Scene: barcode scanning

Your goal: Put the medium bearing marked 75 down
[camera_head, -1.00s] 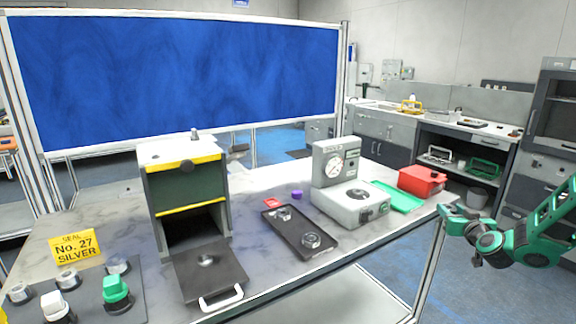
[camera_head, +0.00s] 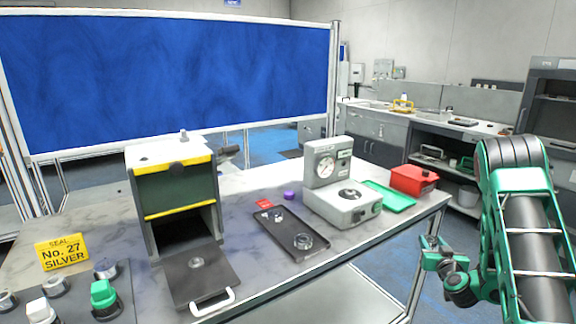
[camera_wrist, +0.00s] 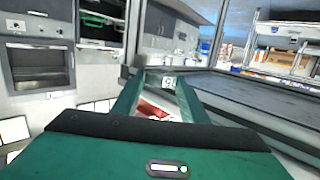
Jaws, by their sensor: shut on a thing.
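My gripper (camera_head: 432,248) is at the right, past the front edge of the bench and clear of its top. It is shut on a small grey metallic piece, seen in the head view at the jaws and in the wrist view as a pale piece (camera_wrist: 168,82) between the two green fingertips. I take this piece to be the medium bearing; its mark is too small to read. Another round metal piece (camera_head: 349,193) sits on the grey gauge device (camera_head: 335,208).
A green tray (camera_head: 388,197) and a red box (camera_head: 413,180) stand at the bench's right end. The black-and-yellow chamber (camera_head: 180,195) has its flap (camera_head: 200,275) lowered, with a small ring on it. Green and white knobs stand front left. Floor is free beyond the bench edge.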

